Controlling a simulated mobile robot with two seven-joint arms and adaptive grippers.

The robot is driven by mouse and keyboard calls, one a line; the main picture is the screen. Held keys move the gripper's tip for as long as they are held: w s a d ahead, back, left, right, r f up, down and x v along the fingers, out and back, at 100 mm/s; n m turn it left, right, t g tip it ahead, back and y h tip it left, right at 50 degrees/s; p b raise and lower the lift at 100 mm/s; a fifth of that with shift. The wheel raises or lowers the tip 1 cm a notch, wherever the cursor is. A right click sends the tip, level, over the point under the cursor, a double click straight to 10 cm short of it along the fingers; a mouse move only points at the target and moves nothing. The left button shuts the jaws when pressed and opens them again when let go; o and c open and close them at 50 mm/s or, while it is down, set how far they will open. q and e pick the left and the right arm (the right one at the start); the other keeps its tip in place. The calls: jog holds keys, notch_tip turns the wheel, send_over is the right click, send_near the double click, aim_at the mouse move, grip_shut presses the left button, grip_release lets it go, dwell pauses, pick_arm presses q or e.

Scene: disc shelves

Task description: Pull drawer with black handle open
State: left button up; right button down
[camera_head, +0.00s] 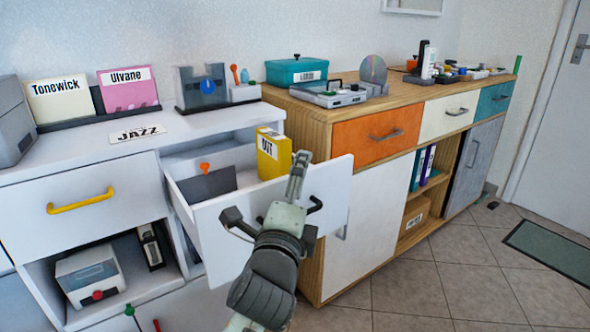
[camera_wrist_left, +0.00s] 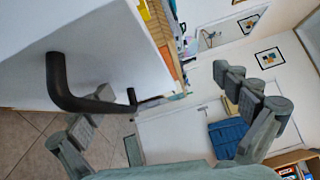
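The white drawer (camera_head: 335,190) with the black handle (camera_head: 233,220) stands pulled out of the white cabinet, its inside showing. It holds a yellow box (camera_head: 272,155) and a dark divider (camera_head: 208,184). My left gripper (camera_head: 297,178) is in front of the drawer's face and hides the middle of the handle. In the left wrist view the black handle (camera_wrist_left: 72,100) lies to the left, near one finger. The fingers of my left gripper (camera_wrist_left: 160,108) are spread wide with nothing gripped between them. My right gripper is not in view.
A drawer with a yellow handle (camera_head: 80,201) is shut at the left. A wooden cabinet (camera_head: 312,120) with orange, cream and teal drawers stands close on the right. A box (camera_head: 90,276) sits in the open shelf below.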

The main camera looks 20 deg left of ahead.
pick_arm(q)
jog(key=shift+a+r, duration=0.15)
jog(key=shift+r, duration=0.4)
jog(key=shift+s+r, duration=0.2)
jog(key=shift+c, duration=0.4)
jog(key=shift+s+f, duration=0.2)
jog(key=shift+s, duration=0.2)
jog(key=shift+c, duration=1)
jog(key=shift+s+d+f, duration=0.15)
jog(key=shift+s, duration=0.55)
jog(key=shift+s+d+f, duration=0.1)
jog(key=shift+s+f, duration=0.05)
jog(key=shift+s, duration=0.5)
jog(key=c, duration=0.4)
jog(key=shift+s+d+f+b, duration=0.15)
jog(key=shift+s+b, duration=0.1)
jog(key=shift+s, duration=0.65)
jog(key=shift+s+d+f+b, duration=0.15)
jog(key=shift+s+b, duration=0.1)
jog(key=shift+s, duration=0.65)
jog(key=shift+c, duration=0.3)
jog(key=shift+s+d+r, duration=0.15)
jog(key=shift+s, duration=0.65)
jog(key=c, duration=0.6)
jog(key=shift+s+f, duration=0.15)
jog(key=shift+f, duration=0.05)
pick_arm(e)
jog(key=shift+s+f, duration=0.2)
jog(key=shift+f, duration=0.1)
